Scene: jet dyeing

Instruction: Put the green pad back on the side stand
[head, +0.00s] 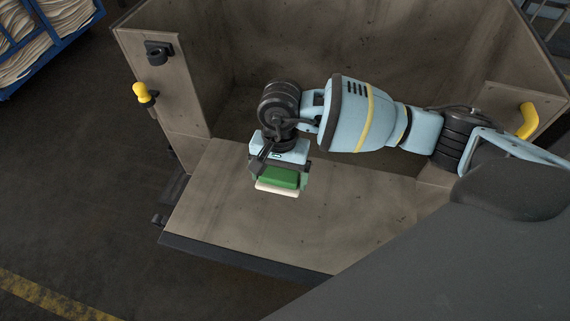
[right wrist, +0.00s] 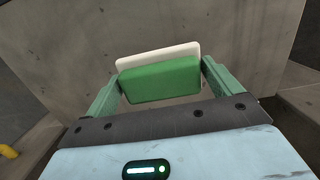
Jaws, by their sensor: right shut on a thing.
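The green pad (head: 281,177) has a green block on a pale cream layer. My right gripper (head: 279,174) is shut on it and holds it over the brown metal platform in the head view. In the right wrist view the pad (right wrist: 162,82) sits between the two green fingers of my right gripper (right wrist: 161,85), with the cream layer along its far edge. I cannot tell from these views which surface, if any, is the side stand. My left gripper is not in view.
Brown metal walls surround the platform (head: 230,220) at the back and sides. A yellow knob (head: 145,93) and a black bracket (head: 158,51) are on the left panel. A yellow handle (head: 528,121) is at right. A blue cart (head: 45,48) with pale cloth stands top left.

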